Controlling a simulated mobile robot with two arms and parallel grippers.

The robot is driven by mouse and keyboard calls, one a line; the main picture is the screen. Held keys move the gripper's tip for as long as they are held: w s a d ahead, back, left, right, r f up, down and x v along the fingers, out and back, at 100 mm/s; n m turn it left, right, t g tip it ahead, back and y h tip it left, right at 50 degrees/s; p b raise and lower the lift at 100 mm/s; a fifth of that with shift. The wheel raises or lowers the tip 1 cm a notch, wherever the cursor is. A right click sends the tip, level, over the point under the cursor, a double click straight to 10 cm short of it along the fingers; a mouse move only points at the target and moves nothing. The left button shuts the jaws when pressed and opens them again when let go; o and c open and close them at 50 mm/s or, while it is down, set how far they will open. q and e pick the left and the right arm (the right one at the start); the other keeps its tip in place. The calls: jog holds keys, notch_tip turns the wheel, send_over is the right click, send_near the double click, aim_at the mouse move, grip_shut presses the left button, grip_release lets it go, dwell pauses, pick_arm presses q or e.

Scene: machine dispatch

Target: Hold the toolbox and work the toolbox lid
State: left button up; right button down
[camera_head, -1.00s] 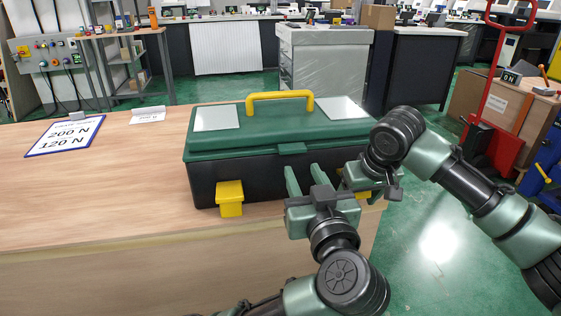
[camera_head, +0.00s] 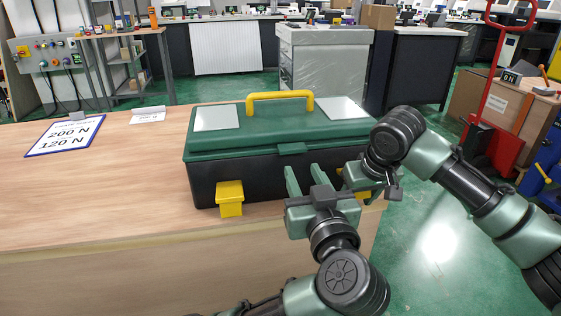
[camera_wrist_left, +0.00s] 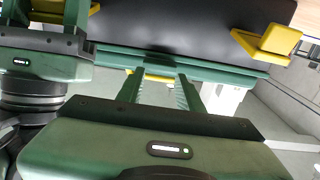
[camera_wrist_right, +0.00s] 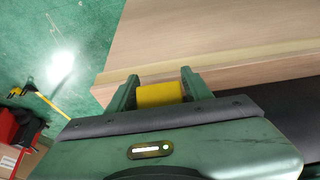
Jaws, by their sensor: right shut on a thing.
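The toolbox (camera_head: 262,175) stands on the wooden table, with a black body, a closed green lid (camera_head: 280,133) and a yellow handle (camera_head: 280,97). A yellow latch (camera_head: 230,200) is on its front left. My right gripper (camera_head: 353,178) is shut on the yellow right latch (camera_wrist_right: 160,94), which shows between its fingers in the right wrist view. My left gripper (camera_head: 303,178) is open in front of the toolbox, below the lid's front lip (camera_head: 291,148). In the left wrist view, its fingers (camera_wrist_left: 161,92) are apart with nothing gripped; I cannot tell whether they touch the lid.
The wooden table (camera_head: 100,185) is clear to the left, apart from a sign reading 200 N and 120 N (camera_head: 66,135) and a small white card (camera_head: 148,115). A red trolley (camera_head: 490,145) and a cardboard box stand at the right.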

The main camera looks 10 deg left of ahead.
aim_at(294, 151)
pick_arm(q)
jog(key=shift+o, duration=0.3)
jog(key=o, duration=0.8)
jog(key=shift+a+f, duration=0.15)
jog(key=shift+f, duration=0.2)
jog(key=w+t, duration=0.1)
jog(key=w, duration=0.1)
jog(key=w+a+r+t+y, duration=0.1)
jog(key=w+t, duration=0.1)
jog(key=w, duration=0.1)
jog(key=w+a+t, duration=0.1)
jog(key=w, duration=0.2)
jog(key=shift+w+a+r, duration=0.15)
jog(key=shift+w+r, duration=0.05)
jog(key=shift+w, duration=0.05)
jog(key=shift+c, duration=0.2)
grip_shut()
